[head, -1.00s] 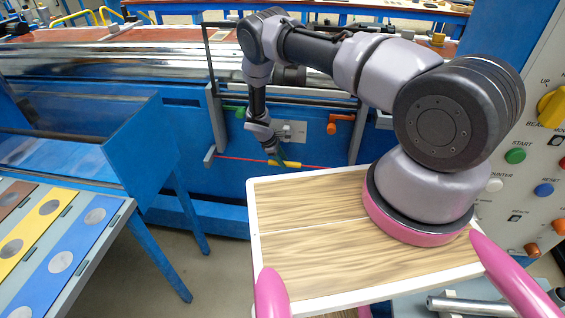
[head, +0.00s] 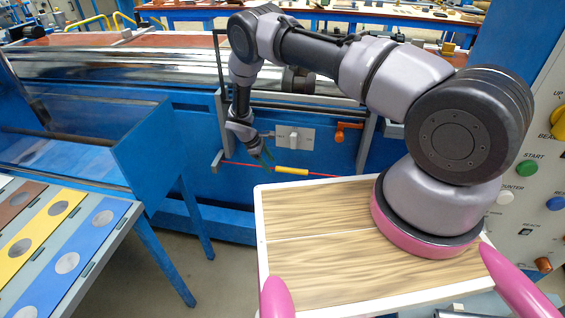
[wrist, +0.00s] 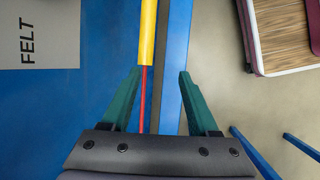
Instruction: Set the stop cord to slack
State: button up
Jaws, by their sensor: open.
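The stop cord is a thin red line (head: 325,175) with a yellow sleeve (head: 291,170), stretched across the blue machine front. It looks nearly straight. My gripper (head: 265,159) is at the cord, just left of the yellow sleeve. In the wrist view my gripper (wrist: 158,74) is open, with green fingers apart. The red cord (wrist: 143,100) shows between the fingers, close to the left one, and the yellow sleeve (wrist: 147,30) lies beyond the fingertips. I cannot tell how deep the cord sits between the fingers.
A grey switch box (head: 294,138) and an orange handle (head: 347,130) are above the cord. A wood-topped cart surface (head: 340,240) is in front. A blue guard (head: 150,140) and a panel with coloured strips (head: 70,250) stand left. A control panel (head: 530,190) is right.

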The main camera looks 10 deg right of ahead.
jog(key=a, duration=0.5)
jog(key=shift+s, duration=0.3)
